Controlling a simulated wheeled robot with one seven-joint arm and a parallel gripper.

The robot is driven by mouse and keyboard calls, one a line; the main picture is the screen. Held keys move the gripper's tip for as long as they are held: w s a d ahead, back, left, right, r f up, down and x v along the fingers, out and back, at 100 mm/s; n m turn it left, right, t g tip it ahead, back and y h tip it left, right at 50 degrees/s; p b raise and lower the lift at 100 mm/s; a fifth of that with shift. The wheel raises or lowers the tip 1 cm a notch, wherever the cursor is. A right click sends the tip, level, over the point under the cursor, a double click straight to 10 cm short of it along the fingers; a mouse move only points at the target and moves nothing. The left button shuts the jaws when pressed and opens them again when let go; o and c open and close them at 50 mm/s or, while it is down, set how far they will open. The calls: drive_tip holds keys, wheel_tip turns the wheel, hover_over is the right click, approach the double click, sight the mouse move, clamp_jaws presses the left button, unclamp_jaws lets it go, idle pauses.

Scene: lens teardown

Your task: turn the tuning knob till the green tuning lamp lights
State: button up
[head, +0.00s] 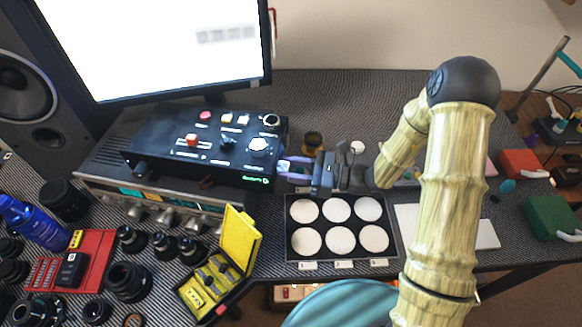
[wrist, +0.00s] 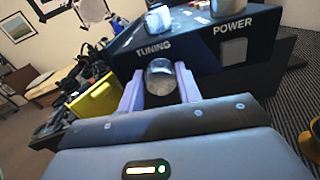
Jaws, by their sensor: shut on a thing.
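The tuning knob (wrist: 160,78) is a clear, glassy round knob under the word TUNING on the dark end face of a control box (wrist: 200,42). In the wrist view the two pale lilac fingers of my gripper (wrist: 159,88) stand on either side of it, shut on it. In the head view my gripper (head: 287,168) reaches the right end of the black control box (head: 180,152), and the knob is hidden there. A small green glowing mark (head: 256,180) shows on the box's front edge; I cannot tell whether it is the tuning lamp.
A POWER switch (wrist: 235,50) sits right of the knob. The box's top carries a red button (head: 191,140) and several knobs. A tray of white discs (head: 297,247), an open yellow case (head: 238,238) and several lenses lie in front. A monitor (head: 160,45) stands behind.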

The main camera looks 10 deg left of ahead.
drive_tip(key=shift+r+p, duration=0.1)
drive_tip(key=shift+p, duration=0.2)
drive_tip(key=m+p, duration=0.3)
drive_tip(key=shift+w+d+r, duration=0.1)
drive_tip(key=shift+m+p, duration=1.3)
drive_tip(key=shift+p, duration=0.15)
drive_tip(key=shift+f, duration=0.25)
drive_tip(key=o, duration=1)
